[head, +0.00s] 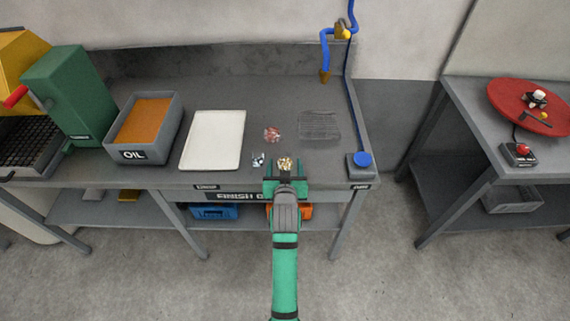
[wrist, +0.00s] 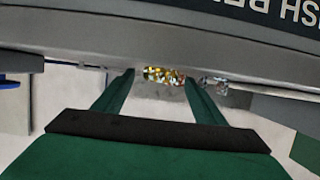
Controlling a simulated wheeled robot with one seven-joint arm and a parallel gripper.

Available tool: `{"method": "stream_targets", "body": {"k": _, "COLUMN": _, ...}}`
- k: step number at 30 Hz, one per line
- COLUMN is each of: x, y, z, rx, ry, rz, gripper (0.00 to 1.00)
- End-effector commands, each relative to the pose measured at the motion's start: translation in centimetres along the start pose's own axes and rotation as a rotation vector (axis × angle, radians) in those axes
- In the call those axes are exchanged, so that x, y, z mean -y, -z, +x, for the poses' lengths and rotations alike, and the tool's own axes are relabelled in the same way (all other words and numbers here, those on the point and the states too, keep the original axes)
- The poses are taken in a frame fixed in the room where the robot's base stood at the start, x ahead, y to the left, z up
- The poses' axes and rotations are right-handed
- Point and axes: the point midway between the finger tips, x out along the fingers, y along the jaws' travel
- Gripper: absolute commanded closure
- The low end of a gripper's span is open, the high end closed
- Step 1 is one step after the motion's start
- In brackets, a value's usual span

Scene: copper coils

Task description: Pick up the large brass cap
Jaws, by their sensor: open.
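A small brass-coloured, speckled item (head: 285,163) sits near the front edge of the grey bench. It looks like a small heap, and I cannot tell a single large cap in it. In the wrist view the glittering gold and brown item (wrist: 163,76) shows between the far ends of my green fingers. My gripper (head: 285,181) is open and empty at the bench's front edge, just in front of the brass item. No contact with it can be made out.
A silvery item (head: 258,160) lies just left of the brass one, a reddish copper one (head: 272,134) behind. A white tray (head: 214,140), an oil bin (head: 173,129), a wire mesh (head: 319,126) and a blue-topped post base (head: 361,162) share the bench (head: 240,93).

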Motion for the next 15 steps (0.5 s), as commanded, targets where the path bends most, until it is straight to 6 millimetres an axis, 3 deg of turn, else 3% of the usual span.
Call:
{"method": "stream_targets", "body": {"k": 2, "x": 0.00, "y": -0.01, "z": -0.02, "rx": 0.000, "ry": 0.000, "rz": 0.000, "gripper": 0.35}}
{"method": "stream_targets", "body": {"k": 6, "x": 0.00, "y": -0.02, "z": -0.03, "rx": 0.000, "ry": 0.000, "rz": 0.000, "gripper": 0.69}}
{"method": "stream_targets", "body": {"k": 8, "x": -0.01, "y": -0.02, "z": -0.03, "rx": 0.000, "ry": 0.000, "rz": 0.000, "gripper": 0.81}}
{"method": "stream_targets", "body": {"k": 15, "x": -0.01, "y": 0.01, "z": -0.05, "rx": 0.000, "ry": 0.000, "rz": 0.000, "gripper": 0.81}}
